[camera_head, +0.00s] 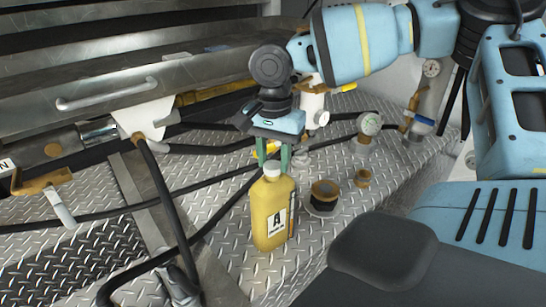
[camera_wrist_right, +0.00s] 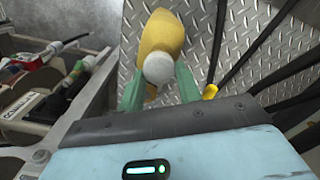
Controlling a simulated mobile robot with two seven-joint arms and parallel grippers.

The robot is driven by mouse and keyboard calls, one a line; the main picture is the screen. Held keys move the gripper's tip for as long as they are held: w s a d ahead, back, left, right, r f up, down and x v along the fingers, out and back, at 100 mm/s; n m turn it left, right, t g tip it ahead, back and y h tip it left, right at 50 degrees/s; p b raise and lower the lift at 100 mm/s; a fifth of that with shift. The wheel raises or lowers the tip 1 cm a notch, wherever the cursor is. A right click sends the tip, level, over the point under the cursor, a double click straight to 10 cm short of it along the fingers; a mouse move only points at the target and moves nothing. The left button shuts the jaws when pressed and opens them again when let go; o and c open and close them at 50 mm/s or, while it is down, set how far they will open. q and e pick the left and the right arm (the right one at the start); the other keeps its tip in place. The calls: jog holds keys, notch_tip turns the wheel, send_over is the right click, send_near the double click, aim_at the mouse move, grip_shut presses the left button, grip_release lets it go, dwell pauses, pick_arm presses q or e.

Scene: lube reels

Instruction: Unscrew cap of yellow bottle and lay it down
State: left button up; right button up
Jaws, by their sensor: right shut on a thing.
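The yellow bottle (camera_head: 270,212) stands upright on the diamond-plate floor in the head view, with a dark-lettered white label on its front. Its white cap (camera_head: 271,170) is at the top of the bottle. My right gripper (camera_head: 272,160) comes from above with its green fingers on either side of the cap, shut on it. In the right wrist view the white cap (camera_wrist_right: 159,68) lies between the green fingertips (camera_wrist_right: 158,85), with the yellow bottle (camera_wrist_right: 160,35) beyond it. Whether the cap is loose on the neck cannot be told. My left gripper is not in view.
A dark round fitting with an orange-brown band (camera_head: 323,197) stands right of the bottle. Black hoses (camera_head: 165,205) run across the plate at left. A metal drawer (camera_head: 110,92) is at the upper left.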

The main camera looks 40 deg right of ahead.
jog(key=shift+n, duration=0.4)
jog(key=n, duration=0.5)
jog(key=shift+w+a+f, duration=0.1)
jog(key=shift+r, duration=1.3)
jog(key=shift+r, duration=0.1)
